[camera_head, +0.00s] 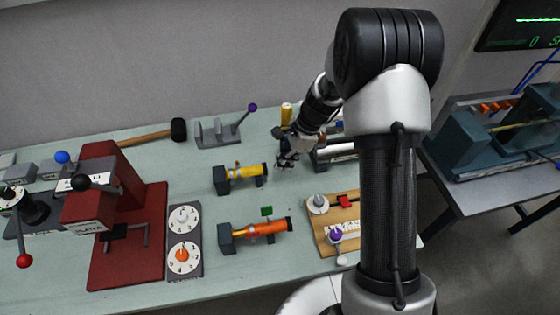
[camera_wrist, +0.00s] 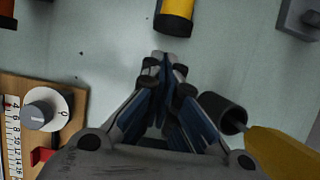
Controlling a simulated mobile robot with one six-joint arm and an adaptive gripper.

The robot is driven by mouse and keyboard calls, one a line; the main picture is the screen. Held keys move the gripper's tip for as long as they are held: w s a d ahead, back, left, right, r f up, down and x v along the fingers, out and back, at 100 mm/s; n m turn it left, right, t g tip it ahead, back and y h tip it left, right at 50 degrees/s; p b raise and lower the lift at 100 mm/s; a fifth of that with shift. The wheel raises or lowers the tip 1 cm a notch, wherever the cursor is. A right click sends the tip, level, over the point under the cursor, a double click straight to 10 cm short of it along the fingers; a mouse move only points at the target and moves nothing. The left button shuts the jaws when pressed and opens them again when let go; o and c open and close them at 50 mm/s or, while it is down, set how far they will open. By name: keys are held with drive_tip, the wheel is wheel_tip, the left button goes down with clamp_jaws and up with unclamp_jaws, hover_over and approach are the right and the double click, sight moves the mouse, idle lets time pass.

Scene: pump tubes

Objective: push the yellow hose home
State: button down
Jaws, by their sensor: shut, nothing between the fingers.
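The yellow hose (camera_head: 249,172) lies level in the head view, its left end towards a dark block (camera_head: 221,181) and its right end dark. In the wrist view the hose (camera_wrist: 176,8) shows only in part at the top, with its dark end facing my gripper. My gripper (camera_head: 286,163) is just right of that end in the head view. In the wrist view its fingertips (camera_wrist: 164,62) are together and empty, slightly short of the hose end; contact is not seen. How far the hose sits on its fitting cannot be told.
An orange hose (camera_head: 263,228) on a similar dark block lies nearer. A yellow-handled thing with a black end (camera_wrist: 225,112) is close to my gripper's right in the wrist view. A wooden board with knobs (camera_head: 320,223) is at the right, a red press (camera_head: 100,210) at the left.

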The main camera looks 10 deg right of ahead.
drive_tip(key=d+p+v, duration=0.1)
drive_tip(key=p+v, duration=0.2)
drive_tip(key=v, duration=0.7)
drive_tip(key=shift+d, duration=0.45)
drive_tip(key=s+a+r+n+t+h, duration=0.25)
drive_tip(key=s+r+n, duration=0.8)
drive_tip(key=r, duration=0.55)
drive_tip(key=s+r+n+t+h, duration=0.2)
drive_tip(key=s+n, duration=0.5)
drive_tip(key=s, duration=0.9)
drive_tip(key=shift+s+a+r, duration=0.25)
drive_tip(key=shift+s+r, duration=0.05)
drive_tip(key=shift+r, duration=0.35)
